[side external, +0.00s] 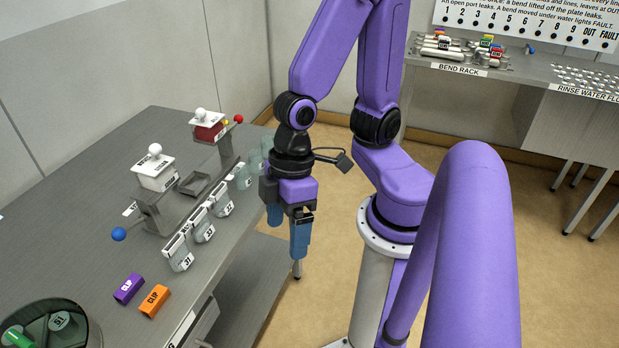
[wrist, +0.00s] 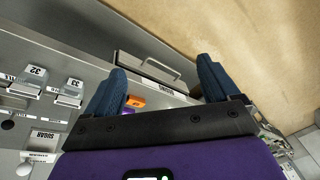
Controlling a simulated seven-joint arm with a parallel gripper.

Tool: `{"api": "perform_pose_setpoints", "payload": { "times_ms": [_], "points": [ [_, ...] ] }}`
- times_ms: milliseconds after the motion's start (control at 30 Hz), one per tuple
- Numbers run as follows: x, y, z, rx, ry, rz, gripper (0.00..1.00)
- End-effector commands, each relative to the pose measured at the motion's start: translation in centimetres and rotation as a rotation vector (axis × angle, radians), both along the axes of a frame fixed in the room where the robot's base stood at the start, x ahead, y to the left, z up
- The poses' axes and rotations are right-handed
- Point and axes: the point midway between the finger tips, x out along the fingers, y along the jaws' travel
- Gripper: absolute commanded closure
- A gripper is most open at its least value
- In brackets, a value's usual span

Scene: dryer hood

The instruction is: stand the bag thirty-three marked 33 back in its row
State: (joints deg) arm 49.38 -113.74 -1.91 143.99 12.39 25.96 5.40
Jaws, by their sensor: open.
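In the wrist view, bag 33 (wrist: 70,92) shows at the left beside bag 32 (wrist: 30,80). My gripper (side external: 287,238) hangs off the table's front edge, right of the row and apart from it. Its two blue fingers (wrist: 162,82) are spread with nothing between them. More bags farther back are partly hidden.
A purple clip (side external: 129,288) and an orange clip (side external: 154,300) lie at the table's near end. A grey stand (side external: 172,213) with white knobbed boxes is behind the row. A dark round container (side external: 82,338) with green and grey items is lower left. A drawer (wrist: 145,68) fronts the bench.

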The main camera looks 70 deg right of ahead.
Motion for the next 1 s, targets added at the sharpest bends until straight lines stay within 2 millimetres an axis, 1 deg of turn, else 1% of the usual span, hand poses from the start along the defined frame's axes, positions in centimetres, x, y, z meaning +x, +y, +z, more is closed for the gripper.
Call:
{"api": "perform_pose_setpoints", "payload": {
  "times_ms": [33, 100, 200, 333, 467, 1000],
  "points": [
    [-0.3, -1.1, 1.2, -0.023, -0.008, 0.056, 0.12],
    [-0.8, -2.9, 2.4, -0.075, -0.015, 0.124, 0.12],
    [-1.1, -5.1, 3.7, -0.14, -0.027, 0.193, 0.12],
    [-1.2, -6.9, 4.6, -0.193, -0.038, 0.239, 0.12],
    [-1.3, -7.5, 4.9, -0.212, -0.04, 0.253, 0.12],
    [-1.3, -7.5, 4.8, -0.211, -0.038, 0.251, 0.12]
  ]
}}
